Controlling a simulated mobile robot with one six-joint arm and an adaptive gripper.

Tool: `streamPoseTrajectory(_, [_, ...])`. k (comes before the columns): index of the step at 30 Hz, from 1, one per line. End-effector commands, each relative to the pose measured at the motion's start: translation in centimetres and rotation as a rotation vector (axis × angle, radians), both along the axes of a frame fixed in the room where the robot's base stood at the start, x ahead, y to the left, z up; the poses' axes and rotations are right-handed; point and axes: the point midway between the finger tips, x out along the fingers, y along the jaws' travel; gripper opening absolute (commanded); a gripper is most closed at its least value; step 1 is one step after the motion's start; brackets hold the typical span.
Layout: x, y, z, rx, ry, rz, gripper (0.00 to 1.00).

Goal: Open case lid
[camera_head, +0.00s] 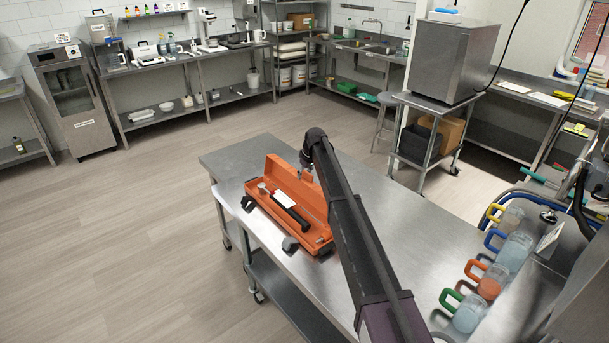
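The orange case (318,240) lies on the steel table. Its lid (285,180) stands raised along the far long side, so the case is open. Inside lie a black-handled tool (291,214) and a white label or card (284,199). Dark latches show on the near side. My gripper (306,174) is at the lid, over its upper edge near the middle. My arm hides part of the gripper and the lid's right end. The fingers are small and dark, and I cannot tell whether they touch the lid or are open or shut.
The steel table (232,157) is clear left of the case. Several handled jugs (514,250) stand at its right end. A cart with a steel cabinet (451,60) is behind. The floor (110,230) on the left is free.

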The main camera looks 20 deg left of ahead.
Motion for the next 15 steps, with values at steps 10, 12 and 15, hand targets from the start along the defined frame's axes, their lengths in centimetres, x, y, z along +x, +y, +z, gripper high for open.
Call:
streamPoseTrajectory(10, [0.0, -0.6, 1.8, 0.0, 0.0, -0.001, 0.51])
streamPoseTrajectory(12, [0.0, -0.8, 2.1, 0.0, 0.0, -0.001, 0.51])
streamPoseTrajectory(15, [0.0, -1.0, 2.6, 0.0, 0.0, -0.001, 0.51])
